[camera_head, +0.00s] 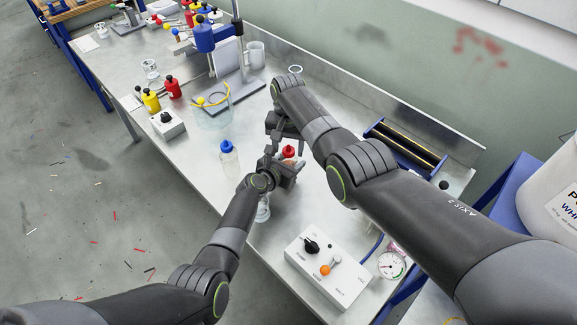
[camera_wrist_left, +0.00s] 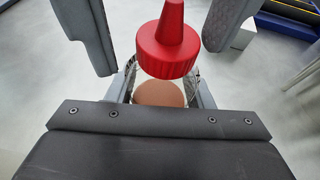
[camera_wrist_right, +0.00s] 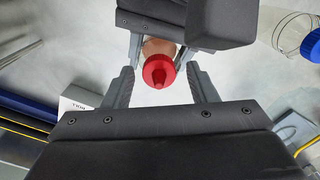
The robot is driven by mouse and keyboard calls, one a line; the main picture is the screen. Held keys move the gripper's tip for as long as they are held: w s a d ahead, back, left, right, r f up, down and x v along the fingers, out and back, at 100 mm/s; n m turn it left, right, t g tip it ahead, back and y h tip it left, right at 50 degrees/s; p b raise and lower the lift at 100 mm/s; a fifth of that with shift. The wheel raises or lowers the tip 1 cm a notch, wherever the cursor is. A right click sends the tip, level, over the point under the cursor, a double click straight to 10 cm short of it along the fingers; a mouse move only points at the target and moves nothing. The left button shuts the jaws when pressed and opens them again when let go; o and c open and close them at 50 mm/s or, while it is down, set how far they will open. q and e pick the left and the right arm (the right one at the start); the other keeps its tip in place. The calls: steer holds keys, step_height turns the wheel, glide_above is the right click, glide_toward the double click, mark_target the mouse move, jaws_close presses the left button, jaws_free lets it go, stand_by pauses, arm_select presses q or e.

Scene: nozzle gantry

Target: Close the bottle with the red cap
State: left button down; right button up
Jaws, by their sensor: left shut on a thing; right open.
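The red cap (camera_head: 288,152) has a pointed tip and a ribbed skirt. In the left wrist view the cap (camera_wrist_left: 168,45) is upright over a bottle with a brownish body (camera_wrist_left: 159,95). I cannot tell whether it is fully seated. My left gripper (camera_head: 276,172) is shut on this bottle, below the cap; the head view mostly hides the bottle. My right gripper (camera_wrist_right: 163,88) is open. Its fingers are on either side of the cap (camera_wrist_right: 158,71), with gaps visible, and they also show in the left wrist view (camera_wrist_left: 153,38).
A clear bottle with a blue cap (camera_head: 228,160) stands left of the grippers. Glassware (camera_head: 263,208) shows below my left gripper. A white control box (camera_head: 328,268) is in front, a dark tray (camera_head: 405,145) right, and a blue-headed stand (camera_head: 204,38) behind.

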steer(key=shift+r, duration=2.2)
steer(key=shift+c, duration=0.3)
steer(key=n, duration=0.1)
steer(key=r+n, duration=0.1)
steer(key=n, duration=0.3)
steer(key=shift+r, duration=0.35)
steer(key=n, duration=0.2)
steer(key=r+n, duration=0.1)
steer(key=n, duration=0.3)
steer(key=shift+r, duration=0.4)
steer(key=shift+f, duration=4)
